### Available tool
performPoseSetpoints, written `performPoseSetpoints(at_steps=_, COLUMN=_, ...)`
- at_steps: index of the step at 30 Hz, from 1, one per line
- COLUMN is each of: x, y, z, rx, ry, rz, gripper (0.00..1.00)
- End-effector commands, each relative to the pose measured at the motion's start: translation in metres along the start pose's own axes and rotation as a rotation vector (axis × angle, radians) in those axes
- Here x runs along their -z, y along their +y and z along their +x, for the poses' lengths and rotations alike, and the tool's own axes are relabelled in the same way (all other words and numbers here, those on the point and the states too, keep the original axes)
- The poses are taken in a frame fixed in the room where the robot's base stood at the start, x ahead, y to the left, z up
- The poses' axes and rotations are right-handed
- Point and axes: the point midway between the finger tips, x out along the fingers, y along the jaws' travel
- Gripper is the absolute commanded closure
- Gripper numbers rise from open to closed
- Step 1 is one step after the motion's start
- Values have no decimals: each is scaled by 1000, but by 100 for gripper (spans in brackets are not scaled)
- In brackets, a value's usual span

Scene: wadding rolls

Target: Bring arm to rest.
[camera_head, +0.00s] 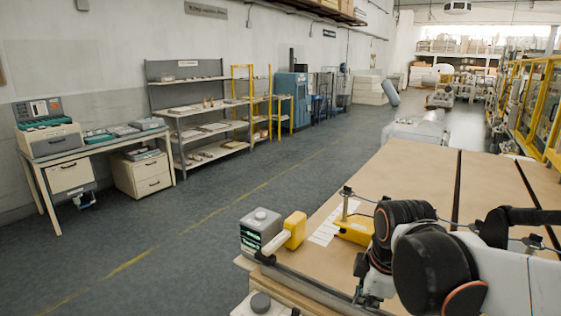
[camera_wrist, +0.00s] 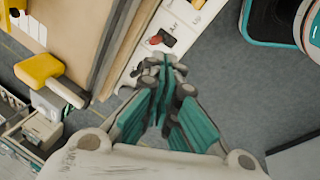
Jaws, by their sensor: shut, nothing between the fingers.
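My gripper (camera_wrist: 163,68) shows in the wrist view with its teal-padded fingers together at the tips. Nothing is held between them. It hangs over the pale strip beside the brown table edge and the grey floor. In the head view my arm (camera_head: 425,255) is folded at the lower right, in front of the brown-topped table (camera_head: 410,170). I cannot make out the gripper's fingers there.
A yellow block with a pale handle (camera_head: 295,230), a small grey box (camera_head: 261,225) and another yellow device (camera_head: 354,228) sit near the table's front left. The wrist view shows a yellow tool (camera_wrist: 40,70) too. Open floor (camera_head: 200,220) lies left.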

Motion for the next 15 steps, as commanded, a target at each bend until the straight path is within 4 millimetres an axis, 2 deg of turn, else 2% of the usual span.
performPoseSetpoints(at_steps=6, x=-18, y=-32, z=-29, rx=-102, ry=51, rz=449, gripper=100)
performPoseSetpoints(at_steps=15, x=-37, y=-70, z=-48, rx=-201, ry=185, rz=1033, gripper=100)
